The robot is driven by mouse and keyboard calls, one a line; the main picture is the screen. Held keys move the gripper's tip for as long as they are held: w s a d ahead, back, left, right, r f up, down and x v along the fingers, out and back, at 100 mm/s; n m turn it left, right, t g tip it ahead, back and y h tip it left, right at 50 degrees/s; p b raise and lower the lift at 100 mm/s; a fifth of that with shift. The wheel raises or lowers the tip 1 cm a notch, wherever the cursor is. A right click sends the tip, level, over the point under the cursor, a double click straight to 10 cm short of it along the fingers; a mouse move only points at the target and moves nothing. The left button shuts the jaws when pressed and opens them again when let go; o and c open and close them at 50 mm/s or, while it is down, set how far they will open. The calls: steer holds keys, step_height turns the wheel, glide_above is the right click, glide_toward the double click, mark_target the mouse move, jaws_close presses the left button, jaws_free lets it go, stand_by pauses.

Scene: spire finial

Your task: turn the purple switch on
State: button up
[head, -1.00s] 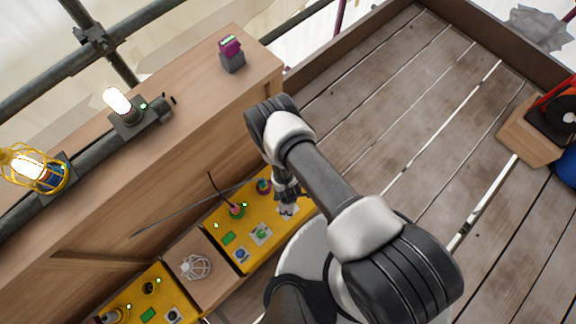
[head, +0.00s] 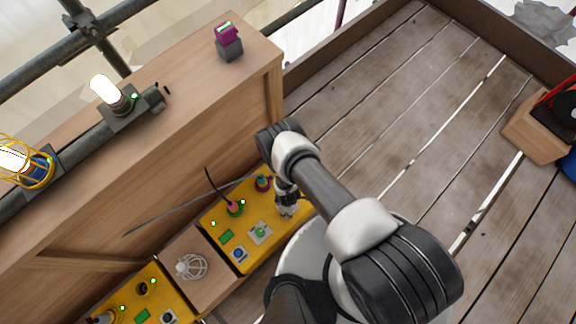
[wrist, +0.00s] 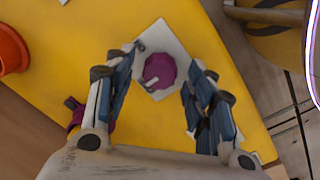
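The purple switch (wrist: 160,71) is a round faceted knob with a pale mark, on a white square plate (wrist: 172,38) on the yellow panel, seen in the wrist view. My gripper (wrist: 163,62) is open, with one finger on each side of the knob. A gap shows between each finger and the knob, and I cannot tell the height of the fingertips above it. In the head view my gripper (head: 287,205) is over the right end of the yellow panel (head: 213,238) and hides the switch there.
A purple-topped block (head: 228,40) with a green light stands on the wooden ledge, near lit lamps (head: 107,90). A green knob (head: 260,231), a blue knob (head: 239,253) and a pink-based cable plug (head: 235,208) share the panel. In the wrist view, an orange cup-like part (wrist: 10,50) lies left.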

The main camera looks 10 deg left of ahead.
steer(key=c, duration=1)
steer(key=m, duration=1.3)
steer(key=shift+m+h, duration=0.3)
steer(key=shift+m+g, duration=0.3)
steer(key=shift+m, duration=1.8)
